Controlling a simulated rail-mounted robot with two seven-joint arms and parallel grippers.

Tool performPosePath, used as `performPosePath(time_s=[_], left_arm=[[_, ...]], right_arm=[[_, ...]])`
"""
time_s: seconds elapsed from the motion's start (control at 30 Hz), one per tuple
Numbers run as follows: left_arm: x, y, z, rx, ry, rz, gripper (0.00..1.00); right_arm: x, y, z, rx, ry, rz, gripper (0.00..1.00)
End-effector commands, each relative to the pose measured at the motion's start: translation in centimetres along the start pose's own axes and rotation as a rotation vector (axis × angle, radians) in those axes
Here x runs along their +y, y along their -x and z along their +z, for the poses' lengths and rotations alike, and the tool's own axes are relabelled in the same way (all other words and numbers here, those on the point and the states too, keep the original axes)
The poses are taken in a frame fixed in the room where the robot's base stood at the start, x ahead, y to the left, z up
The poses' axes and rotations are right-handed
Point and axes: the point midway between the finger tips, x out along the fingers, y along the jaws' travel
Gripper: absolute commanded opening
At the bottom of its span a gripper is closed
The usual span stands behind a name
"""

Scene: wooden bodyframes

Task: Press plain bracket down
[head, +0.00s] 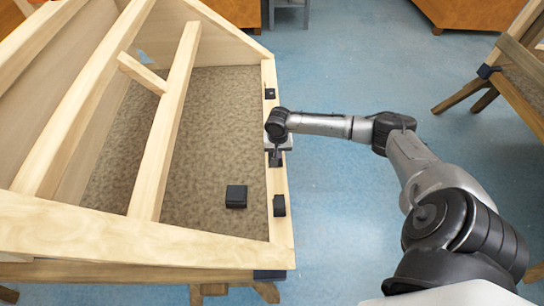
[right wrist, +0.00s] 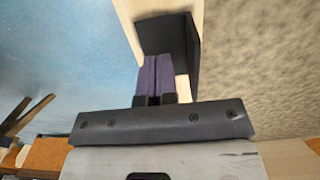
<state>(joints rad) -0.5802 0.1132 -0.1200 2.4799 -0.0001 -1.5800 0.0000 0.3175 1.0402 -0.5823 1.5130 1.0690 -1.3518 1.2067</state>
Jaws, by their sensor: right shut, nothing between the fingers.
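My right gripper (head: 275,163) is over the right-hand rail of the wooden frame, between two black brackets. In the right wrist view its purple fingers (right wrist: 157,60) are together with nothing between them. Their tips overlap a black angled bracket (right wrist: 166,36) on the pale rail; whether they touch it I cannot tell. In the head view one black bracket (head: 279,205) sits on the rail nearer to me, and a smaller black piece (head: 270,93) sits farther along it. Which one is the plain bracket is not clear. My left gripper is out of view.
The wooden frame (head: 120,240) has slanted beams and a brown textured panel (head: 205,130). A loose-looking black block (head: 236,196) lies on the panel left of the rail. Blue floor (head: 340,220) is open to the right. Another wooden frame (head: 515,85) stands at the far right.

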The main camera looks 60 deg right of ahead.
Motion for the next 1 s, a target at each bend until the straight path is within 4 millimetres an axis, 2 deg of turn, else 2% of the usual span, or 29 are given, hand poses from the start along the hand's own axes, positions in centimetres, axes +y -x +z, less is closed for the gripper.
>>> performPosePath(time_s=[1.0], left_arm=[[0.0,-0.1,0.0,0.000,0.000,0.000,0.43]], right_arm=[[0.0,-1.5,0.1,-0.001,0.001,0.000,0.00]])
